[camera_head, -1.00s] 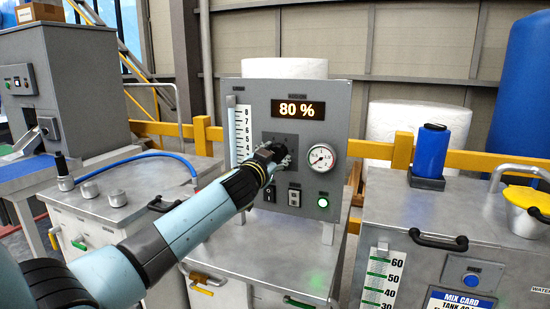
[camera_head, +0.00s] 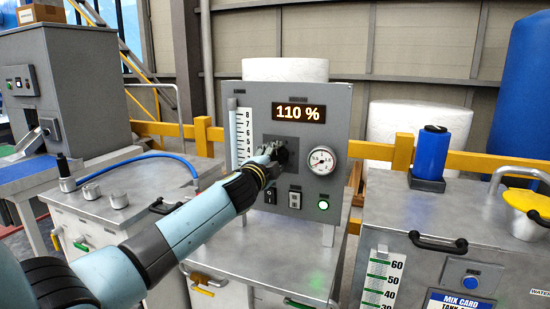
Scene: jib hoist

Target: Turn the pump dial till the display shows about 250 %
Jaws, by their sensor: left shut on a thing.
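The display (camera_head: 299,113) on the grey pump panel (camera_head: 340,125) reads 110 %. The dark pump dial (camera_head: 282,154) sits on a darker square plate below the display, partly hidden by my gripper. My left gripper (camera_head: 274,153) reaches up from the lower left and is shut on the dial at the panel's face. Its fingertips are small and partly hidden behind the wrist. My right gripper is not in view.
A round gauge (camera_head: 322,160), a black switch (camera_head: 270,195) and a green-lit button (camera_head: 323,205) sit close around the dial. A level scale (camera_head: 243,135) stands at the panel's left. A blue bottle (camera_head: 432,152) stands on the right cabinet.

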